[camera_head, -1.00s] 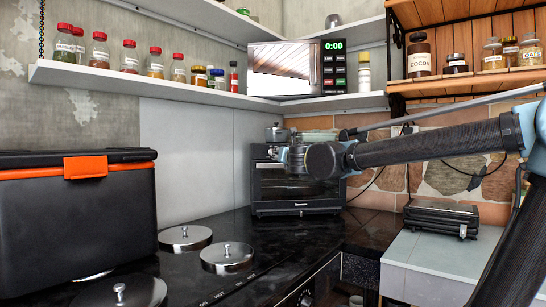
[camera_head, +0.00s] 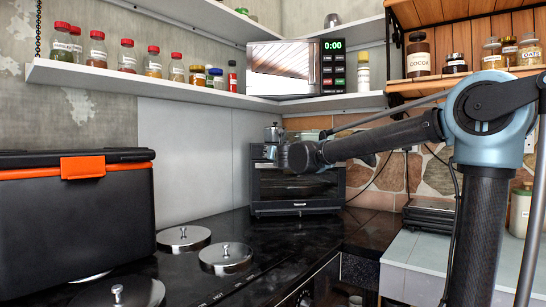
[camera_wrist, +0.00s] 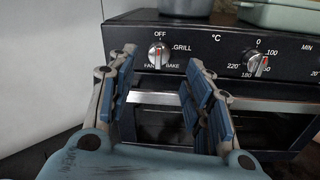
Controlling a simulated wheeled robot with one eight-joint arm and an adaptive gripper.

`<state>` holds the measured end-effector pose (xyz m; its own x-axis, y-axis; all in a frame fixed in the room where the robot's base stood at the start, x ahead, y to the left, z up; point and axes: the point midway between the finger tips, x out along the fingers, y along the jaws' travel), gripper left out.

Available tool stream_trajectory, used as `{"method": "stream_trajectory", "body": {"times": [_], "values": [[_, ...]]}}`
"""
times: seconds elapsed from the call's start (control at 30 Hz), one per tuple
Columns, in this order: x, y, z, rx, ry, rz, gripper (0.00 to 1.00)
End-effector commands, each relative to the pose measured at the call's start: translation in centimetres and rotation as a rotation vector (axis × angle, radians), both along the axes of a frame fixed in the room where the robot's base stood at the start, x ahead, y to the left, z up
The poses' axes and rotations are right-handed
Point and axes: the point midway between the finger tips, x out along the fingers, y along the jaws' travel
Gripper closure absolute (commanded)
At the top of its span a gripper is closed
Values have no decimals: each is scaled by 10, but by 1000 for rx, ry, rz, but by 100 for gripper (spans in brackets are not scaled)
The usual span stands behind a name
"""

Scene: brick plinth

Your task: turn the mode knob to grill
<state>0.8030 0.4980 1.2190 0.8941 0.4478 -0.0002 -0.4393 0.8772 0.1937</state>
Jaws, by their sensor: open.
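The mode knob (camera_wrist: 158,56) is a round light knob on the black oven's front panel, at upper left in the wrist view. OFF is printed above it, GRILL to its upper right, FAN and BAKE below. Its red mark appears near the top, but the exact setting is too small to be sure of. My gripper (camera_wrist: 161,62) is open, with blue-padded fingers on either side of the knob in the picture. I cannot tell whether they touch it. In the head view, my wrist hides the knobs of the oven (camera_head: 298,208).
A temperature knob (camera_wrist: 257,66) sits to the right on the same panel. A pot (camera_wrist: 186,5) and a pale green dish (camera_wrist: 280,16) stand on the oven. A shelf with a microwave (camera_head: 288,70) hangs above. A black grill press (camera_head: 428,214) stands to the right.

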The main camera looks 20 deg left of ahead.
Motion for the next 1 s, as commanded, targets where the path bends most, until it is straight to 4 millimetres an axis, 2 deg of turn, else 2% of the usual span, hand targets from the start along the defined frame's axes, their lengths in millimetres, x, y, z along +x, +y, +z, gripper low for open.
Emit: {"method": "stream_trajectory", "body": {"times": [0.2,0.4,0.83,0.87,1.0], "values": [[28,14,0,0,0,-1,54],[44,22,0,0,0,0,54],[51,23,0,0,0,-2,54],[51,23,0,0,0,-2,58],[51,23,0,0,0,-2,90]]}}
